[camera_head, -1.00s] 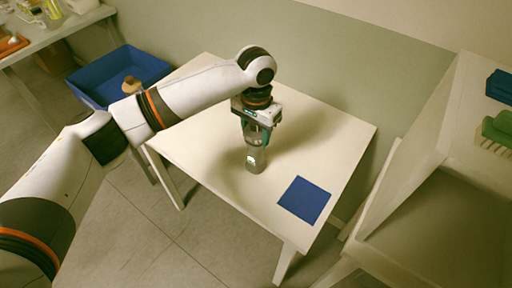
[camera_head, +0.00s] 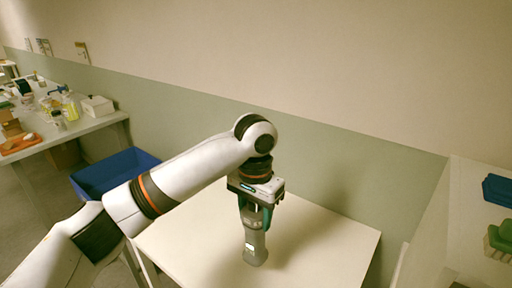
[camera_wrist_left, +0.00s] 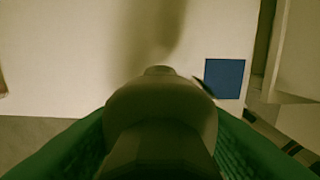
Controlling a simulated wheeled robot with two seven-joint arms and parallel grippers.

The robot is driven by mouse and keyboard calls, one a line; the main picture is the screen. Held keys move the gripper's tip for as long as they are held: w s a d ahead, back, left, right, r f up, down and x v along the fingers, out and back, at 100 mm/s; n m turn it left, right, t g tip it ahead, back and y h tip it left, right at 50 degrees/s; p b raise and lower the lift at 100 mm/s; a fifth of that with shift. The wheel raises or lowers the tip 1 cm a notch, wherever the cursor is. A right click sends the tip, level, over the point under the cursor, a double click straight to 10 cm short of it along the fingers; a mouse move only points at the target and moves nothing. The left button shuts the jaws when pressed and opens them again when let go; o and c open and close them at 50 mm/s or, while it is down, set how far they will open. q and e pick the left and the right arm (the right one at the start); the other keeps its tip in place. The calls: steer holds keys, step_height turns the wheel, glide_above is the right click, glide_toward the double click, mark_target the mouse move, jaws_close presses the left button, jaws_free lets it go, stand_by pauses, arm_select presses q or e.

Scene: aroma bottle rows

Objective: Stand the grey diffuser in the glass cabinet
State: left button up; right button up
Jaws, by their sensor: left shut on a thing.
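The grey diffuser (camera_head: 255,245) is a grey bottle-like thing with a pale label, upright over the small white table. My left gripper (camera_head: 256,212) is shut on its upper part, pointing down. In the left wrist view the diffuser (camera_wrist_left: 160,125) fills the middle between the green finger pads, close to the camera. I cannot tell whether its base touches the table. The glass cabinet is not clearly seen in any view. My right gripper is not in view.
The white table (camera_head: 330,245) is otherwise bare here, with a blue square (camera_wrist_left: 225,78) on it in the wrist view. A blue bin (camera_head: 112,172) stands left. A cluttered bench (camera_head: 75,130) is at far left. A pale shelf unit (camera_head: 470,205) with blue and green things is at right.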

arm_select(q)
steer(key=s+a+f+n, duration=0.3)
steer(key=s+a+f, duration=0.1)
steer(key=s+a, duration=0.4)
steer(key=s+a+f+n, duration=0.4)
steer(key=s+a, duration=0.3)
steer(key=a, duration=0.4)
steer(key=shift+s+f, duration=0.4)
steer(key=shift+f, duration=0.4)
steer(key=shift+d, duration=0.1)
